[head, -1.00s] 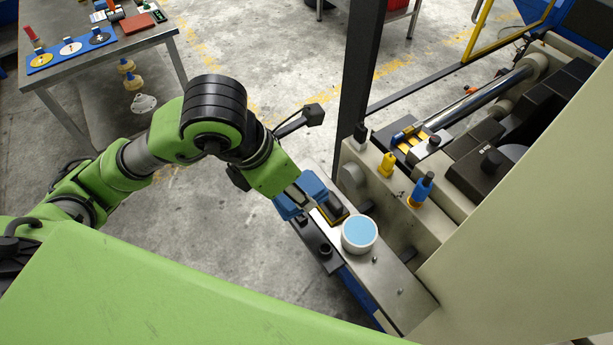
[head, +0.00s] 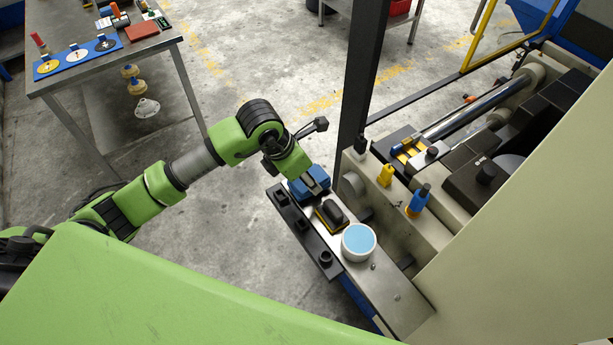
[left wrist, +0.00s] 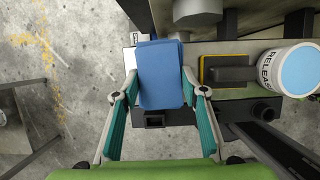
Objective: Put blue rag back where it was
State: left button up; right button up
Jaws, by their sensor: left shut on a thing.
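The blue rag (head: 299,187) is a folded block at the far end of the metal shelf (head: 385,284) on the press side. My left gripper (head: 313,180) is shut on it from above. In the left wrist view the blue rag (left wrist: 161,76) lies between the two fingers of my left gripper (left wrist: 159,88), over the shelf's end. I cannot tell whether its underside touches the shelf. My right gripper is not in view.
A black and yellow block (head: 331,214) and a white tub with a blue top (head: 358,242) stand along the shelf. A dark post (head: 363,80) rises close behind. A metal table (head: 100,65) stands at far left.

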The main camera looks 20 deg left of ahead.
pick_arm(q)
jog(key=shift+f, duration=0.75)
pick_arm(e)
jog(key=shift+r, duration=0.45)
pick_arm(q)
jog(key=o, duration=0.8)
jog(key=shift+f, duration=0.15)
jog(key=shift+c, duration=0.2)
jog(key=o, duration=0.4)
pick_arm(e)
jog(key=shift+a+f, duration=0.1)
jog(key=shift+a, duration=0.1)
